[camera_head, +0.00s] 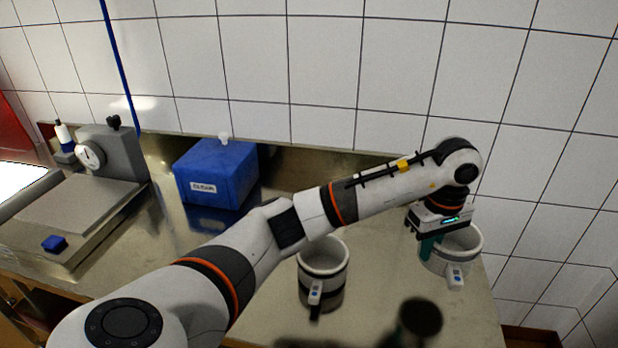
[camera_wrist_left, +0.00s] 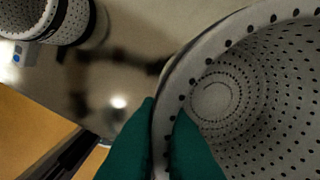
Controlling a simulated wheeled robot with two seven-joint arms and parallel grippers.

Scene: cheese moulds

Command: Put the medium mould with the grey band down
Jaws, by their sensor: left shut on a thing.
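My left gripper (camera_head: 428,246) is shut on the rim wall of a pale, perforated mould (camera_head: 463,243) at the right end of the steel table. In the left wrist view, the green fingers (camera_wrist_left: 167,112) straddle the wall of this mould (camera_wrist_left: 232,100), one inside and one outside. The mould looks upright, its open top facing up. A white tag with a blue dot hangs at its front. Its band is hard to make out, and I cannot tell whether its base touches the table. My right gripper is out of view.
A second white mould (camera_head: 323,258) with a dark band stands on the table (camera_head: 385,265) left of the held one; it also shows in the left wrist view (camera_wrist_left: 72,22). A blue box (camera_head: 215,175) and a scale (camera_head: 80,205) are farther left. The tiled wall is close behind.

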